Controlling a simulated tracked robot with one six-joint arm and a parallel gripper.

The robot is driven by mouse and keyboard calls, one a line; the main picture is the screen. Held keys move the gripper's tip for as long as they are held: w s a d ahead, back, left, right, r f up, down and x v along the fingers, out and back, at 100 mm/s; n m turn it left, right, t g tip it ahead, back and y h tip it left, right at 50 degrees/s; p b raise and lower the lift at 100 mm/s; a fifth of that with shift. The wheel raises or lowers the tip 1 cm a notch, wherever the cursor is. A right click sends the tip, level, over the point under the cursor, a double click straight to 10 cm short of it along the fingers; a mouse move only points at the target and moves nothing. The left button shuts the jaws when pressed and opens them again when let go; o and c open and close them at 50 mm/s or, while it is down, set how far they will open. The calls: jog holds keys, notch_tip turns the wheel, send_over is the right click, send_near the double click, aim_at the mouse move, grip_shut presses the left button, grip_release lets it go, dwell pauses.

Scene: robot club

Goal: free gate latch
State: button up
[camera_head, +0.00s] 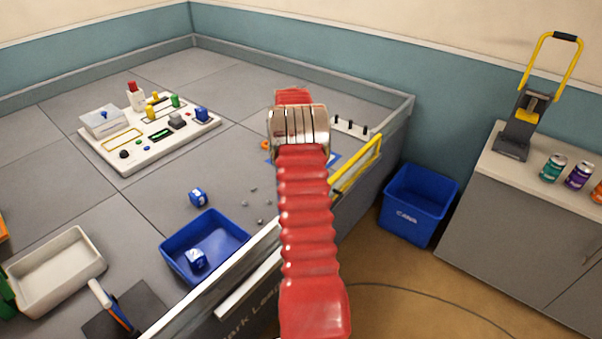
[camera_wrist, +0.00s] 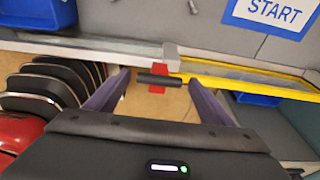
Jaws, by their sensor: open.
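The yellow-framed gate (camera_head: 358,165) stands in the edge of the raised field in the head view, partly hidden behind my red arm. In the wrist view its yellow rail (camera_wrist: 245,84) runs right from a grey post. The latch shows there as a black handle (camera_wrist: 158,80) lying level at the post, with a red piece (camera_wrist: 157,89) just beyond or below it. My gripper (camera_wrist: 159,78) is open, one finger on each side of the black handle. I cannot tell whether a finger touches it. My arm hides the latch in the head view.
A blue bin (camera_head: 418,205) stands on the floor by the gate, left of a grey cabinet (camera_head: 520,215). A blue tray (camera_head: 205,245) and a control board (camera_head: 150,130) are on the field. A START sign (camera_wrist: 270,12) lies beyond the rail.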

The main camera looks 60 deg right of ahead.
notch_tip(320, 180, up, 12)
jog(key=w, duration=0.2)
jog(key=shift+w, duration=0.2)
dwell(0.7)
